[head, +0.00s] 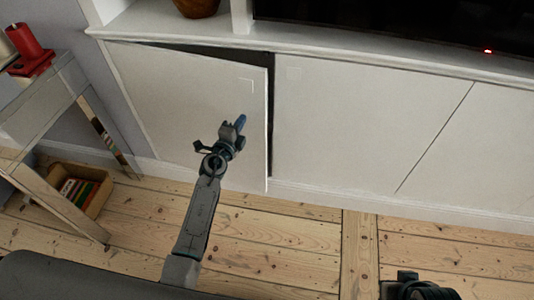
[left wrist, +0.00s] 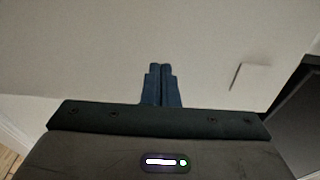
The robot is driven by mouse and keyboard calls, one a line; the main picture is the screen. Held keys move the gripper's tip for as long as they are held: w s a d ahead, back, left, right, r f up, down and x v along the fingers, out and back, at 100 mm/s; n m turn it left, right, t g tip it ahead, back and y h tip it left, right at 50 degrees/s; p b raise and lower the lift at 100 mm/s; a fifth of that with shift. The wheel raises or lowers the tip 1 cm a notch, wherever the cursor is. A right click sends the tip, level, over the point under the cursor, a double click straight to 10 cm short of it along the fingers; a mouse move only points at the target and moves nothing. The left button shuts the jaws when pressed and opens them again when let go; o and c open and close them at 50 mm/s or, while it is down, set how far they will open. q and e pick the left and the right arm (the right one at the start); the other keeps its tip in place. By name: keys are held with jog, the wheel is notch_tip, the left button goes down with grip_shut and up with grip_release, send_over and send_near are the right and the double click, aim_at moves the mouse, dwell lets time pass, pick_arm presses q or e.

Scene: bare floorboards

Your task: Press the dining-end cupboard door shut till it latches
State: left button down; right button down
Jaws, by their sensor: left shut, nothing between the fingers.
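The white cupboard door (head: 165,95) at the left end of the low unit stands slightly ajar. A dark gap shows along its top and its right edge. My left gripper (head: 241,121) is shut and empty in front of the door's right half, below a small square pull near the top right corner. In the left wrist view the shut fingers (left wrist: 160,84) point at the door's pale face (left wrist: 90,50), with the square pull (left wrist: 248,77) to their right. I cannot tell whether the fingertips touch the door. My right gripper (head: 415,288) is partly seen at the bottom edge.
Other white doors (head: 360,115) to the right look closed. A dark screen (head: 400,22) and a brown pot (head: 197,6) stand on the unit. A small table (head: 40,115) with red items is at left, a box of books (head: 75,190) beneath. Bare floorboards lie in front.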

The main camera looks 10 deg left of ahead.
pick_arm(q)
jog(key=shift+w+d+b, duration=0.15)
jog(key=shift+w+d, duration=0.05)
jog(key=shift+w, duration=0.8)
jog(key=shift+w+d+b, duration=0.1)
jog(key=shift+w+d, duration=0.05)
jog(key=shift+w, duration=0.8)
jog(key=shift+w+d+b, duration=0.15)
jog(key=shift+w+d, duration=0.05)
jog(key=shift+w, duration=0.8)
jog(key=shift+w+d+b, duration=0.2)
jog(key=shift+w+b, duration=0.1)
jog(key=shift+w, duration=0.6)
jog(key=shift+w+d+b, duration=0.2)
jog(key=shift+w+b, duration=0.05)
jog(key=shift+w, duration=0.65)
jog(key=shift+s, duration=0.1)
jog(key=p, duration=0.5)
send_near(247, 111)
jog(key=w+f, duration=0.2)
jog(key=shift+w+a+r, duration=0.1)
jog(key=shift+w+r, duration=0.05)
jog(key=shift+w, duration=0.05)
dwell(0.4)
